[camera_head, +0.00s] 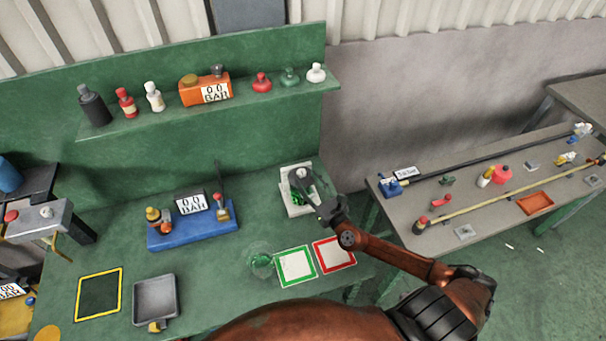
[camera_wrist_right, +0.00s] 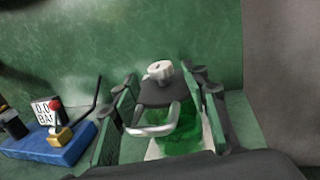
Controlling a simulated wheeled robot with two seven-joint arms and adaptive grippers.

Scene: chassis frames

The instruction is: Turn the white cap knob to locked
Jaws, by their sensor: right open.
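The white cap knob (camera_wrist_right: 159,71) sits on top of a dark fixture with a metal loop handle (camera_wrist_right: 155,122). It also shows in the head view (camera_head: 302,173), at the back right of the green bench. The fixture stands on a pale plate (camera_head: 287,180) with a green patch. My right gripper (camera_wrist_right: 165,105) is open, with its green-padded fingers to either side of the fixture in the wrist view. The knob shows beyond and between the fingers, apart from them as far as I can tell. In the head view my right gripper (camera_head: 306,195) partly covers the fixture. My left gripper is not in view.
A blue block with a gauge (camera_head: 190,228) stands left of the fixture. A glass (camera_head: 261,262), a green-framed square (camera_head: 296,267) and a red-framed square (camera_head: 334,253) are in front. A shelf (camera_head: 135,122) with bottles and knobs runs behind. A grey table (camera_head: 400,207) stands right.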

